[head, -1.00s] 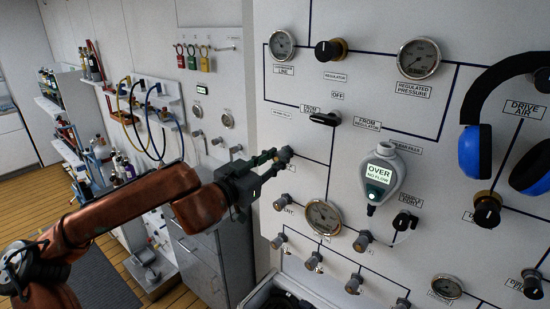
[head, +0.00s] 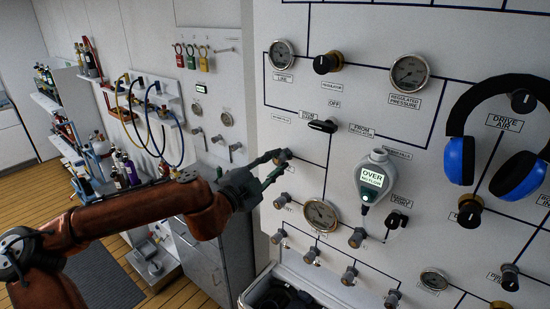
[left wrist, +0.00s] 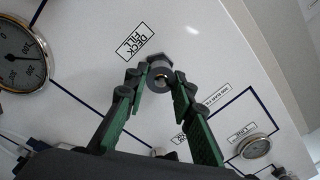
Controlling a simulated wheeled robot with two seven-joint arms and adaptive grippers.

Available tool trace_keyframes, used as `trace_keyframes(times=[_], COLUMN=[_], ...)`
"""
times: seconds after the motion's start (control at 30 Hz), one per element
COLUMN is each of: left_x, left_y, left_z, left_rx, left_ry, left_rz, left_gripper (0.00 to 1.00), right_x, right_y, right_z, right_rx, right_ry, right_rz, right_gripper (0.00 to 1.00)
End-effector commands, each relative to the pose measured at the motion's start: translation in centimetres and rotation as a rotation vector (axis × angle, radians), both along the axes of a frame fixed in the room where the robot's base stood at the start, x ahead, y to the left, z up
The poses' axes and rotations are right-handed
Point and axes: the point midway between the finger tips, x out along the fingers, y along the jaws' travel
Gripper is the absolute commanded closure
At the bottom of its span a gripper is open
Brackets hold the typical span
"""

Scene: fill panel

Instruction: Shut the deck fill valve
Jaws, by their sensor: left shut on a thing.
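The deck fill valve (left wrist: 160,73) is a small grey knob on the white panel, beside its DECK FILL label (left wrist: 137,42) in the left wrist view. In the head view the knob (head: 283,156) sits at the panel's left side, partly hidden by my fingers. My left gripper (head: 272,167) reaches it from the left. In the left wrist view its green-padded fingers (left wrist: 159,85) lie on either side of the knob, shut on it at the tips. My right gripper is in neither view.
A grey meter (head: 373,177) reading OVER hangs on the panel, and blue headphones (head: 462,160) hang at the right. A gauge (head: 321,215) and several similar small knobs sit below the valve. An open case (head: 262,283) stands at the panel's foot.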

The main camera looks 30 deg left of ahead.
Motion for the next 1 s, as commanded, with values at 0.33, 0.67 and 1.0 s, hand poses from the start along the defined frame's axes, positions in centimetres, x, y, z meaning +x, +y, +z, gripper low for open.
trace_keyframes(times=[0.33,0.67,1.0], left_x=[0.0,0.0,0.0], left_y=[0.0,0.0,0.0], left_z=[0.0,-0.1,-0.1], left_rx=[0.21,0.281,0.285], left_ry=[-0.015,-0.021,-0.022], left_rz=[0.002,0.002,0.002], left_gripper=[1.0,1.0,1.0], right_x=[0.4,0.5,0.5], right_y=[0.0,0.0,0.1], right_z=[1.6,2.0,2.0], right_rx=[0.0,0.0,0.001], right_ry=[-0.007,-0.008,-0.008], right_rz=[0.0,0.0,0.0], right_gripper=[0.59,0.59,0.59])
